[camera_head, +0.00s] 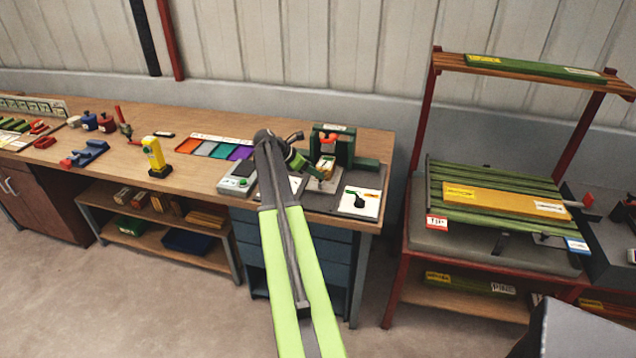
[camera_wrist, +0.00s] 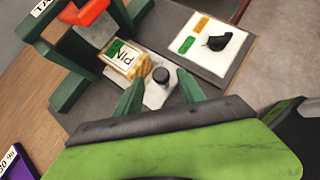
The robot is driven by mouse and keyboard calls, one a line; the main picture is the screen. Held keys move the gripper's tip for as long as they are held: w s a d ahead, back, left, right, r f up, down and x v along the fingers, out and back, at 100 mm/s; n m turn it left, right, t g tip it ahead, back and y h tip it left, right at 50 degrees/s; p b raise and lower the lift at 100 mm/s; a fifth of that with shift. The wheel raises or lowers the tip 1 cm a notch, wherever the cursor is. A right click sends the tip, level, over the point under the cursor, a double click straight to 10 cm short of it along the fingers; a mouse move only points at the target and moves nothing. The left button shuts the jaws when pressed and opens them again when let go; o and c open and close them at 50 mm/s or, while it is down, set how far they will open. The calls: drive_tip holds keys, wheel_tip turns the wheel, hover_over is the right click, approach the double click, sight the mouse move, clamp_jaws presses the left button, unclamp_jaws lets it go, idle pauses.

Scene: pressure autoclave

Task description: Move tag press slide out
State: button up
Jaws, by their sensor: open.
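The tag press is a dark green frame (camera_head: 347,146) with a red part (camera_wrist: 84,12) at its top, near the right end of the wooden bench. A yellow-edged block with a white and green lettered face (camera_wrist: 122,59) sits at the press opening in the wrist view. In front of it is a pale slide plate (camera_wrist: 156,97) with a dark round knob (camera_wrist: 161,75). My gripper (camera_wrist: 162,80) is open, its two green fingers on either side of the knob. A gap shows on both sides, and I cannot tell whether either finger touches it.
A white card (camera_head: 359,202) with a dark shape lies right of the press. A grey device (camera_head: 238,180) stands left of it, and coloured trays (camera_head: 222,150) lie further left. A yellow tool (camera_head: 155,156) stands on the bench. A red-framed rack (camera_head: 422,130) is at the right.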

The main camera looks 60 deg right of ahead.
drive_tip(key=shift+b+x, duration=0.5)
drive_tip(key=shift+x, duration=0.9)
clamp_jaws()
drive_tip(key=shift+w+a+r, duration=0.1)
